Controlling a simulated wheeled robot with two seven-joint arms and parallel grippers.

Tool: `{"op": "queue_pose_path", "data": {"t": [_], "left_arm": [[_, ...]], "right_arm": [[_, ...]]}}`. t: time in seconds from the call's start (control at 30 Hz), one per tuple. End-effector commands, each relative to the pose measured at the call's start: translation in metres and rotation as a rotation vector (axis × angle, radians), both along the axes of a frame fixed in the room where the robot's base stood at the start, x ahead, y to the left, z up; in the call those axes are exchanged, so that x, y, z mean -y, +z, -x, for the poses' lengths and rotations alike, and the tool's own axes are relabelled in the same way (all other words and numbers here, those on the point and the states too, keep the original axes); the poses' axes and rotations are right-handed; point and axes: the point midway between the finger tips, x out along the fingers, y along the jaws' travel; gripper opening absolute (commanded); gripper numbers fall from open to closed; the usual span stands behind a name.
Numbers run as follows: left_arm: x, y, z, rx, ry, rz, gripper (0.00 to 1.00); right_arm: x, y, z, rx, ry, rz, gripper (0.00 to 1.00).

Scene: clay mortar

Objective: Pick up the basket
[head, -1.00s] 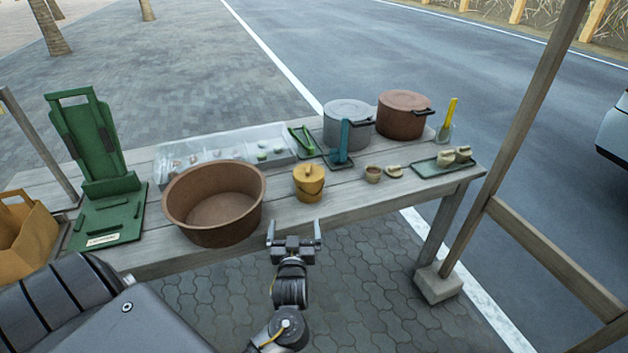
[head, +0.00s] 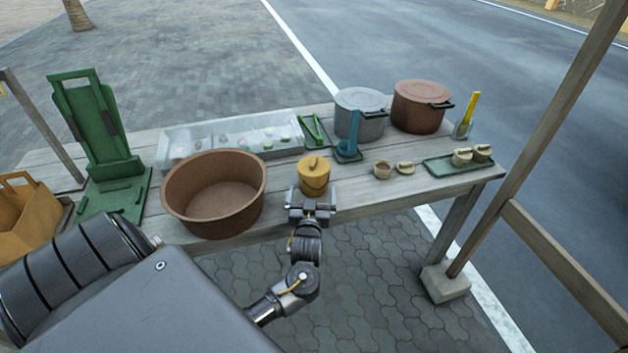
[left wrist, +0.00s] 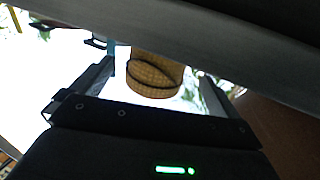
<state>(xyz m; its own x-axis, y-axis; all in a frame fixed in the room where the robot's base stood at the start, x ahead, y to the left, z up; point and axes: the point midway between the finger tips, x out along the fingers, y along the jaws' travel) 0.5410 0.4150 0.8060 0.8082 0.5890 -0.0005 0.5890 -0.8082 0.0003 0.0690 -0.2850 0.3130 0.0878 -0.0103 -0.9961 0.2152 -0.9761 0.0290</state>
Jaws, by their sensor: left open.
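The basket (head: 313,174) is a small, yellow, woven-looking, lidded pot with a dark handle band. It stands upright near the table's front edge. My left gripper (head: 312,194) is open at the front of the basket, its two fingers spread to either side of the basket's lower part. In the left wrist view the basket (left wrist: 152,74) shows its woven side and dark handle between the open fingers. I cannot tell whether either finger touches it. My right gripper is not in view.
A large brown basin (head: 213,225) stands close left of the basket. A clear tray (head: 180,150) lies behind. An orange carrier (head: 25,225) and green stand (head: 100,130) are left.

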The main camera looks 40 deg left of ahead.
Motion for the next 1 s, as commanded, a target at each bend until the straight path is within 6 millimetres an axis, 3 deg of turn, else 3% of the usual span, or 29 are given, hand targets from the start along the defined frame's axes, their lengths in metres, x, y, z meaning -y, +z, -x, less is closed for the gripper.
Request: {"op": "queue_pose_path", "data": {"t": [0.13,0.5,0.77,1.0], "left_arm": [[-0.002,0.001,-0.004,-0.001,-0.001,-0.002,1.0],[-0.028,0.004,-0.041,-0.002,-0.003,-0.001,1.0],[-0.029,0.003,-0.043,-0.001,-0.004,0.001,1.0],[-0.029,0.003,-0.043,-0.001,-0.004,0.001,0.69]], "right_arm": [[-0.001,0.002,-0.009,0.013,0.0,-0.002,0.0],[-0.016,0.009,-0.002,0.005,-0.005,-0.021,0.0],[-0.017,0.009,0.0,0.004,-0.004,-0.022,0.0],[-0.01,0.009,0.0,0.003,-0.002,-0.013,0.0]]}}
